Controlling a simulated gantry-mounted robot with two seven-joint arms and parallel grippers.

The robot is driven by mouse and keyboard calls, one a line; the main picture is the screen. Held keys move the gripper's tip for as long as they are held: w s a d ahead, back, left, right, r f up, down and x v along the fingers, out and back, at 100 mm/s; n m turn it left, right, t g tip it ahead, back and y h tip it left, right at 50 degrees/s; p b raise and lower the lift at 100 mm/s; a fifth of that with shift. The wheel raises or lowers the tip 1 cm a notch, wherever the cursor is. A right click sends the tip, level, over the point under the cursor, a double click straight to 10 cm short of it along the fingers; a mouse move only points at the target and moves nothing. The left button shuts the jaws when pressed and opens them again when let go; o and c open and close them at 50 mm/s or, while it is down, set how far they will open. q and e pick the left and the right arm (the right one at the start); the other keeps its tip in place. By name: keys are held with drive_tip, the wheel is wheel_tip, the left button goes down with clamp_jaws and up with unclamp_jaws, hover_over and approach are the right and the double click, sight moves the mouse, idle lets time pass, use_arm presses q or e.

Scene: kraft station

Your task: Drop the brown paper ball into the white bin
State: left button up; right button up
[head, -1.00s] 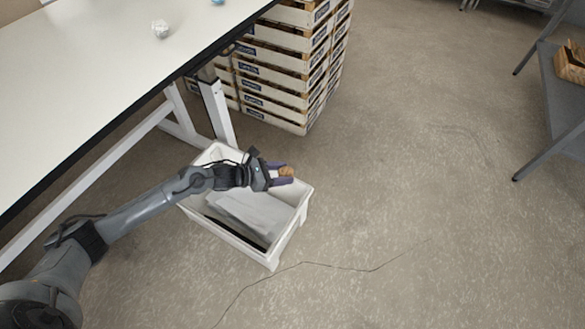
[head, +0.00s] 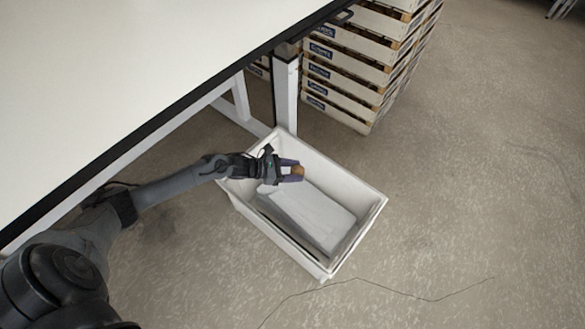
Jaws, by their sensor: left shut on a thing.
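The white bin (head: 366,222) stands on the floor beside the table, open at the top. Something pale grey and flat-sided (head: 315,213) lies inside it. My left gripper (head: 293,173) reaches in from the left and is over the bin's opening. It is shut on the brown paper ball (head: 298,171), which shows between the purple-grey fingers. The ball is partly hidden by the fingers. I cannot tell its exact height above the bin. My right gripper is not in view.
The white table (head: 130,80) with a black edge fills the upper left, its white leg (head: 286,95) just behind the bin. Stacked crates (head: 350,70) stand at the back. A thin dark line (head: 400,296) crosses the floor in front. The floor at right is clear.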

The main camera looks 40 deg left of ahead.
use_arm(q)
drive_tip(key=shift+a+f+b, duration=0.45)
drive_tip(key=shift+f+b, duration=0.2)
drive_tip(key=shift+f, duration=0.2)
wheel_tip(320, 180, down, 4)
drive_tip(key=b, duration=0.3)
drive_tip(key=shift+d, duration=0.1)
drive_tip(key=o, duration=1.1)
drive_tip(key=shift+c, duration=0.2)
drive_tip(key=shift+s, duration=0.1)
